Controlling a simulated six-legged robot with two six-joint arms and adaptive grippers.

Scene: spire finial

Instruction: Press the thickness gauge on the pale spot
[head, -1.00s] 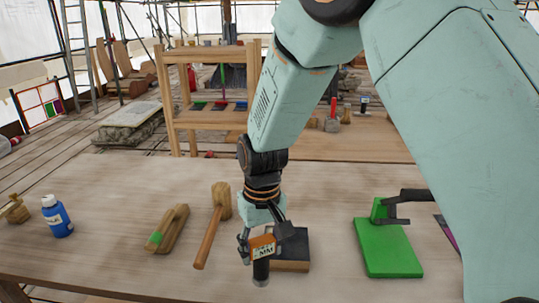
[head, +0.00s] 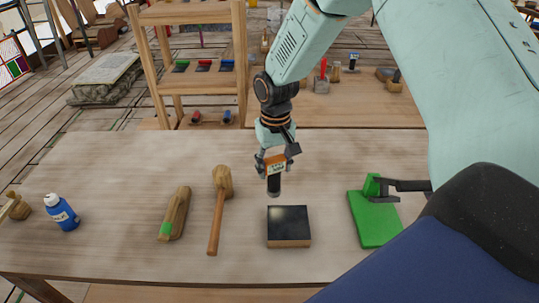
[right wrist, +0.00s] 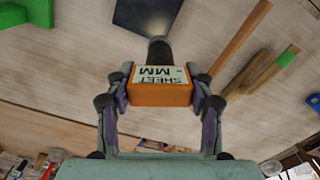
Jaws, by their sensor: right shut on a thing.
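My right gripper (head: 276,163) is shut on the thickness gauge (head: 276,169), an orange box with a white label and a dark cylindrical probe pointing down. The right wrist view also shows the gauge (right wrist: 160,92) between both fingers. A square block (head: 289,224) with a dark top and wooden sides lies on the bench. In the head view the probe tip shows just beyond the block's far edge, apart from its top. My left gripper is not in view.
On the bench (head: 110,165), a wooden mallet (head: 217,220) and a green-marked wooden tool (head: 175,214) lie left of the block. A blue bottle (head: 62,213) stands further left. A green block (head: 373,220) with a black clamp (head: 402,185) is at right. A wooden rack (head: 195,60) stands behind.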

